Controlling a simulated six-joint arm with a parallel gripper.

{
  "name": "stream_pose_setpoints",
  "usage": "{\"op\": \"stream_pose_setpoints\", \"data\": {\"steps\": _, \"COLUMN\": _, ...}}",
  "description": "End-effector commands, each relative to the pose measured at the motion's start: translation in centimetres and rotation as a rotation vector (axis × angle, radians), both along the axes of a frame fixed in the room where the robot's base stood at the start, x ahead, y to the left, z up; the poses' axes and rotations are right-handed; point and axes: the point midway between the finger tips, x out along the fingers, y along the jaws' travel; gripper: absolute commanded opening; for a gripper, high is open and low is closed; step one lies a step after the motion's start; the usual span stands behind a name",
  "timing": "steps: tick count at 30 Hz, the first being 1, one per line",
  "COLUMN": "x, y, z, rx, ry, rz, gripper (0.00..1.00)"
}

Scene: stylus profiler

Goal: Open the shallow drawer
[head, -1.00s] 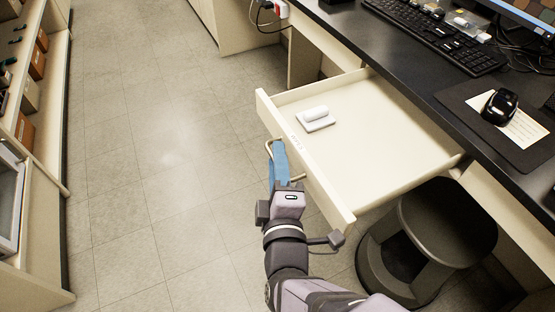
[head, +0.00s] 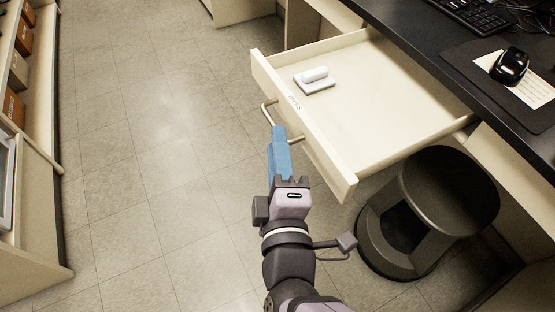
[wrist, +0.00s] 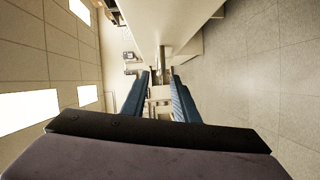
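The shallow drawer (head: 352,151) is cream-coloured and stands pulled well out from under the black desk, its inside showing. Its bar handle (head: 268,113) is on the front panel; the middle of the bar is partly hidden by my fingertips. My gripper (head: 279,132) has blue fingers and sits just in front of the panel at the handle. In the wrist view the fingers (wrist: 160,92) stand apart, with the handle (wrist: 161,68) showing between and beyond them. I see no firm grip on the bar; whether a finger touches it is unclear.
A small white block on a base (head: 315,79) lies in the drawer. A dark stool (head: 440,205) stands under the drawer's right side. The black desk (head: 410,50) carries a keyboard and mouse (head: 510,66). Shelving (head: 25,170) lines the left; the floor between is clear.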

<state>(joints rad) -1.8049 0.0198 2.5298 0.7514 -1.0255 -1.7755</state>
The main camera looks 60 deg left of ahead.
Motion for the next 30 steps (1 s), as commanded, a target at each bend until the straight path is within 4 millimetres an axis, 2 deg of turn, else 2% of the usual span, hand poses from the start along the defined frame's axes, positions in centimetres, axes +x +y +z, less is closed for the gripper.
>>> {"op": "stream_pose_setpoints", "data": {"steps": 12, "x": -0.4, "y": -0.9, "z": -0.1, "rx": 0.0, "ry": 0.006, "rz": 0.006, "gripper": 0.27}}
{"op": "stream_pose_setpoints", "data": {"steps": 25, "x": -0.4, "y": -0.9, "z": 0.0, "rx": -0.001, "ry": 0.005, "rz": 0.006, "gripper": 0.27}}
{"op": "stream_pose_setpoints", "data": {"steps": 30, "x": -1.2, "y": -0.5, "z": -0.9, "rx": -0.029, "ry": -0.011, "rz": 0.054, "gripper": 0.27}}
